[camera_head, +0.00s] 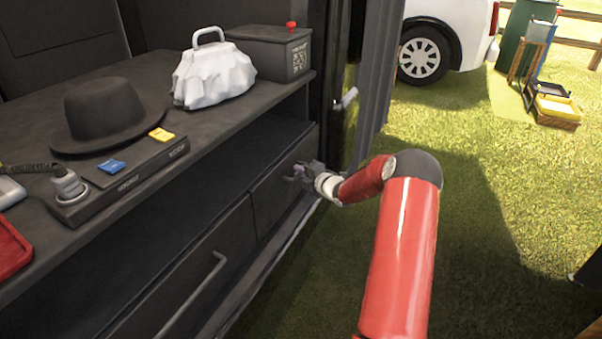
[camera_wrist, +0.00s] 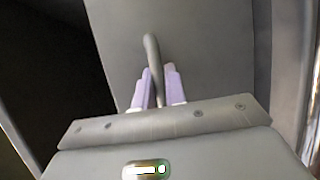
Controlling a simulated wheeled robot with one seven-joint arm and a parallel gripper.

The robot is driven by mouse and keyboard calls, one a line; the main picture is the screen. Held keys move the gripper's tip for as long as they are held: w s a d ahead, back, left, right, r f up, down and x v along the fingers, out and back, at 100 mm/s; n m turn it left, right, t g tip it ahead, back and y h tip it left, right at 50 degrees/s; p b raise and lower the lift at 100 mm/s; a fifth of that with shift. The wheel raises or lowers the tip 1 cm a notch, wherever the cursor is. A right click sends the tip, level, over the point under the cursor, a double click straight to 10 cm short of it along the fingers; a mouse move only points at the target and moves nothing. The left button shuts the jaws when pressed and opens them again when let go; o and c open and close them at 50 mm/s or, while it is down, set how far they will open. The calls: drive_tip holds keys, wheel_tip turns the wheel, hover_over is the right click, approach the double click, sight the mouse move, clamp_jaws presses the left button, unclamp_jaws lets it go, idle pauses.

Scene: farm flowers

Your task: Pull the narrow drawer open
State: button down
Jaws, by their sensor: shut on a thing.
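The narrow drawer (camera_head: 270,200) is the dark front at the right end of the cabinet, beside a wider drawer. Its front looks flush with the cabinet in the head view. It also fills much of the wrist view (camera_wrist: 205,50). My gripper (camera_head: 296,173) is at this drawer's front. In the wrist view, my gripper's purple fingers (camera_wrist: 158,88) are shut around the grey bar handle (camera_wrist: 152,52), one finger on each side. The lower part of the handle is hidden between the fingers.
The wider drawer (camera_head: 190,275) has its own bar handle. Above is a countertop (camera_head: 135,75) with a hat (camera_head: 112,108), a white bag (camera_head: 212,72) and a dark box (camera_head: 272,50). An open door panel (camera_head: 372,80) stands close behind my arm.

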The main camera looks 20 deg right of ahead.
drive_tip(key=s+d+b, duration=0.5)
drive_tip(key=s+d, duration=1)
drive_tip(key=s, duration=0.5)
drive_tip(key=shift+s+d+b, duration=0.15)
drive_tip(key=shift+d+b, duration=0.15)
drive_tip(key=shift+d, duration=0.05)
drive_tip(key=c, duration=1.7)
unclamp_jaws()
drive_tip(key=shift+c, duration=0.2)
drive_tip(key=v, duration=0.7)
drive_tip(key=shift+s, duration=0.4)
drive_tip(key=shift+d+p, duration=0.15)
drive_tip(key=shift+p, duration=0.15)
